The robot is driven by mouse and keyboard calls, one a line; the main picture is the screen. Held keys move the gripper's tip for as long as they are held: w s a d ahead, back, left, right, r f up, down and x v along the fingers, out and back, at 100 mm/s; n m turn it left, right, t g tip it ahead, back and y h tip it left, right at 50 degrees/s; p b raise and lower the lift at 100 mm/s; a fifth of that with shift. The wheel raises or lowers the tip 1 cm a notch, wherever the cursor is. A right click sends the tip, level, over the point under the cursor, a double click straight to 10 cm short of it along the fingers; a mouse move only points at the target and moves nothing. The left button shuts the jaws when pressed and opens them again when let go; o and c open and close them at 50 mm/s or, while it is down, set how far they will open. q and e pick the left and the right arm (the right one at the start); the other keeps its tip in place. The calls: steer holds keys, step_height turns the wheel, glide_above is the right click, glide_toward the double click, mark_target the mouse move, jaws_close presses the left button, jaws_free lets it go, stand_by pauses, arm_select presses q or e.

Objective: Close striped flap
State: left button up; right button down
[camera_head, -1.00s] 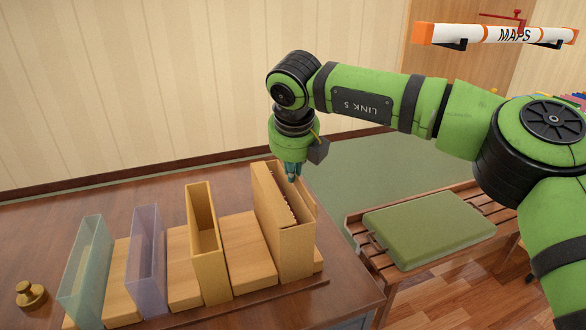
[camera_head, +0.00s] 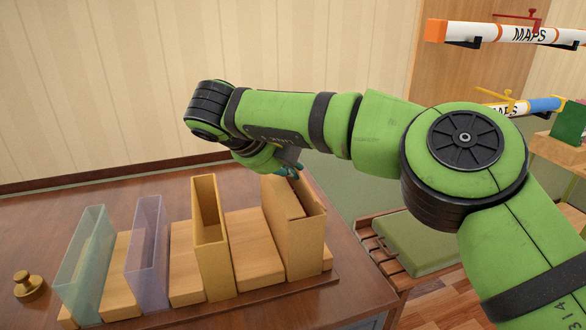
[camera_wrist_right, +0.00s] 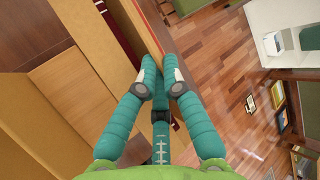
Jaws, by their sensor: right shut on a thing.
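The rightmost tan box (camera_head: 306,250) stands on the table, with a tall side panel (camera_head: 280,200) and a narrow panel on its far right side. My right gripper (camera_head: 288,171) is at the top of this box, partly hidden behind my own arm. In the right wrist view its teal fingers (camera_wrist_right: 160,82) are shut on the tan flap (camera_wrist_right: 193,113) along the box's right side. Dark red shows in a narrow gap beside the flap. I cannot make out stripes on the flap. My left gripper is not in view.
An open tan box (camera_head: 212,255), a clear purple box (camera_head: 146,260) and a clear teal box (camera_head: 82,270) stand to the left, with wooden blocks between. A brass weight (camera_head: 28,286) is at far left. A bench with a green cushion (camera_head: 415,240) stands right of the table.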

stand_by(0.5)
steer(key=c, duration=1.4)
jaws_free()
steer(key=shift+o, duration=0.2)
steer(key=v, duration=1.2)
steer(key=shift+f, duration=0.1)
